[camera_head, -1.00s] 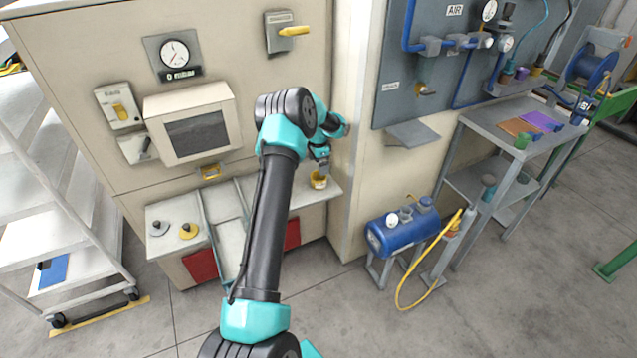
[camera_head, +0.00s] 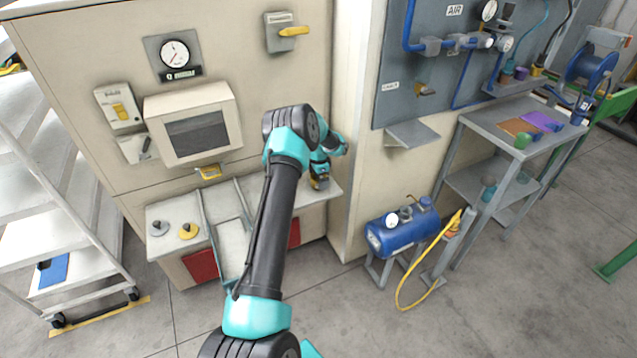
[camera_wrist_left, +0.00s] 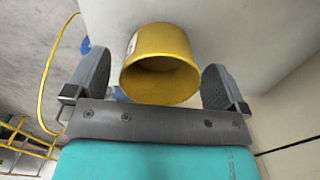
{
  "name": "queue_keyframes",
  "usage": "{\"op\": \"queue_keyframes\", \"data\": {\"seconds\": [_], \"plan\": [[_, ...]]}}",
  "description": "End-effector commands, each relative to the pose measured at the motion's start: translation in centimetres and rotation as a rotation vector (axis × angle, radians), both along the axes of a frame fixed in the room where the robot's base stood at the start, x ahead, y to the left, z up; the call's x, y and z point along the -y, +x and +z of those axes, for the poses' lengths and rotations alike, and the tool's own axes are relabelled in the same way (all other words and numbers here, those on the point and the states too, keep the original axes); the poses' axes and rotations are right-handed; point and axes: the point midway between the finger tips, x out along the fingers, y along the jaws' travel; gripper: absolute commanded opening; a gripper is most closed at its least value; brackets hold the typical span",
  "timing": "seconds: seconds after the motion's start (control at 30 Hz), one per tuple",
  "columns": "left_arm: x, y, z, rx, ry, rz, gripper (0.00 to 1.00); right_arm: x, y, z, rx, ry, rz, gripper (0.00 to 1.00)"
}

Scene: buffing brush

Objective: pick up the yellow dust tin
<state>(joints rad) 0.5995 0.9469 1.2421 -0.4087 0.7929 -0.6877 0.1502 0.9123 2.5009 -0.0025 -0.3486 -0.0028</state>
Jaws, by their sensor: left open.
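The yellow dust tin (camera_wrist_left: 162,62) stands between the two spread fingers of my left gripper (camera_wrist_left: 158,85) in the left wrist view, with its open mouth facing the camera. A gap shows on each side of the tin, so the fingers are apart from it. In the head view the tin (camera_head: 319,184) is mostly covered by my left gripper (camera_head: 319,176), which is low over the right end of the light ledge. My right gripper is not in view.
A blue tank (camera_head: 402,236) with a yellow hose (camera_head: 428,264) stands on the floor to the right. The cream cabinet wall (camera_head: 345,130) rises close beside my gripper.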

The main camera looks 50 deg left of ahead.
Motion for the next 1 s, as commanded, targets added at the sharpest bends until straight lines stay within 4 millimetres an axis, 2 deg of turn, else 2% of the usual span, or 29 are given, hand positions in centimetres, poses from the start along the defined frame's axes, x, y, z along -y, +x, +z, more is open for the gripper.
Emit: {"op": "queue_keyframes", "data": {"seconds": [0.13, 0.6, 1.0], "plan": [[-0.03, 0.02, -1.22, 0.002, 0.0, 0.0, 1.0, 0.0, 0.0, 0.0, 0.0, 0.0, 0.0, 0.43], [0.01, 0.03, -1.29, 0.002, 0.0, -0.001, 1.0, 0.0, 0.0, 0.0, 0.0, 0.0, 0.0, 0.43], [0.01, 0.03, -1.28, 0.001, 0.001, -0.001, 0.63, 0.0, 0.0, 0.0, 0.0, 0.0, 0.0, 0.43]]}}
